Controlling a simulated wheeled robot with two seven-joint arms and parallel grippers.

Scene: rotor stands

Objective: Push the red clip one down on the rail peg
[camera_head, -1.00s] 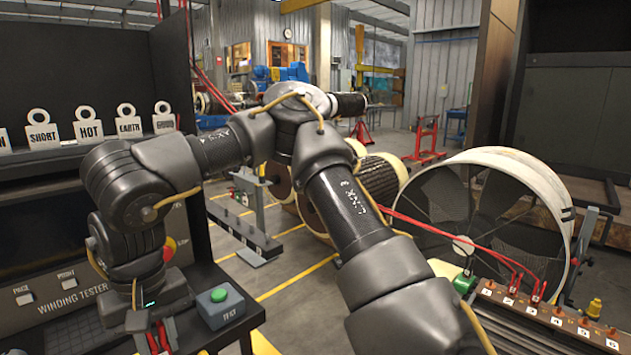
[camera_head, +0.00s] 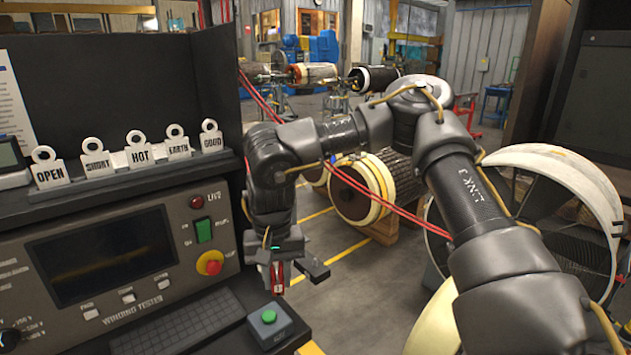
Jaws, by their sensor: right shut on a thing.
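My right gripper (camera_head: 277,277) hangs pointing down at the picture's middle, just right of the winding tester. It is shut on a small red clip (camera_head: 278,283) with a pale label, which shows between its fingers. A short dark bar (camera_head: 314,269) sticks out just right of the gripper and may be the end of the rail. My gripper and wrist cover the area beside it. No peg can be made out, so I cannot tell whether the clip touches one. My left gripper is out of view.
The winding tester (camera_head: 100,255) fills the left, with several ring-topped signs (camera_head: 140,155) on its ledge. A green-button box (camera_head: 269,319) stands close below my gripper. Red leads (camera_head: 385,203) run past my forearm. A rotor (camera_head: 365,190) and a large pale ring (camera_head: 590,185) stand behind.

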